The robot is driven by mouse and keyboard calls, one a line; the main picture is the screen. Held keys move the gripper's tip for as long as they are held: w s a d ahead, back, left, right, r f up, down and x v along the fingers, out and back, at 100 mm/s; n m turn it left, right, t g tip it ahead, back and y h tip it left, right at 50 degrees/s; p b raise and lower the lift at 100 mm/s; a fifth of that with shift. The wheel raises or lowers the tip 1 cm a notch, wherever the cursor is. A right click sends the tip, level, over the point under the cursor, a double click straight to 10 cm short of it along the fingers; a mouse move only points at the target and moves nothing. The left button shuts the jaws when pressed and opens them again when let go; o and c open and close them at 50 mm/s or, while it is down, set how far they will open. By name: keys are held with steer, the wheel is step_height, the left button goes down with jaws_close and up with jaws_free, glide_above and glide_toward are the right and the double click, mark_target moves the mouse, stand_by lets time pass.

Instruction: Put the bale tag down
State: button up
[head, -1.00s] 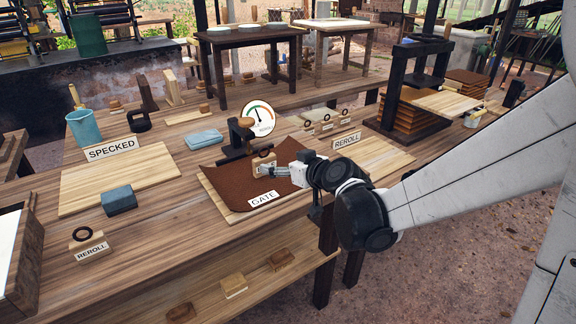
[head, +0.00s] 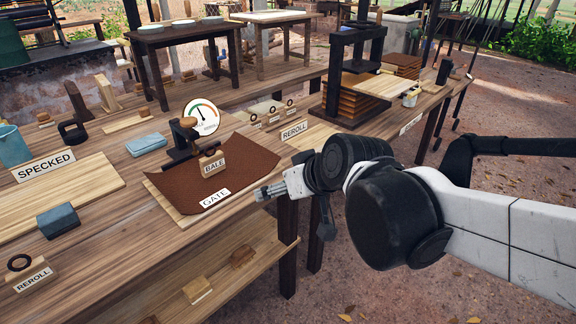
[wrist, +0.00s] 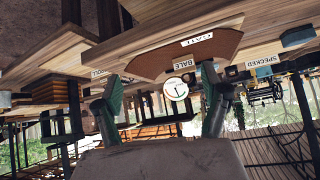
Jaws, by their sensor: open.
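The bale tag (head: 213,163), a small wooden block with a white BALE label, stands on the brown rubber sheet (head: 255,157) on the GATE board, in front of the dial gauge (head: 201,117). The tag also shows in the wrist view (wrist: 184,64), upside down. My gripper (head: 262,192) is open and empty, to the right of the tag and apart from it, near the front edge of the bench. In the wrist view its two green fingers (wrist: 160,88) are spread with nothing between them.
The SPECKED board (head: 70,195) lies to the left, with a blue-grey block (head: 58,221) near it. A dark press (head: 350,75) stands at the back right. A lower shelf (head: 150,290) runs under the bench.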

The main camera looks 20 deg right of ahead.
steer(key=s+d+f+m+g+h, duration=0.1)
steer(key=s+d+f+m+h, duration=0.1)
steer(key=s+d, duration=0.5)
steer(key=s+h, duration=0.1)
steer(key=s, duration=0.3)
steer(key=shift+s+m+g, duration=0.35)
steer(key=shift+m+g, duration=0.05)
steer(key=shift+a+r, duration=0.1)
steer(key=shift+r+p, duration=0.3)
steer(key=shift+p, duration=0.05)
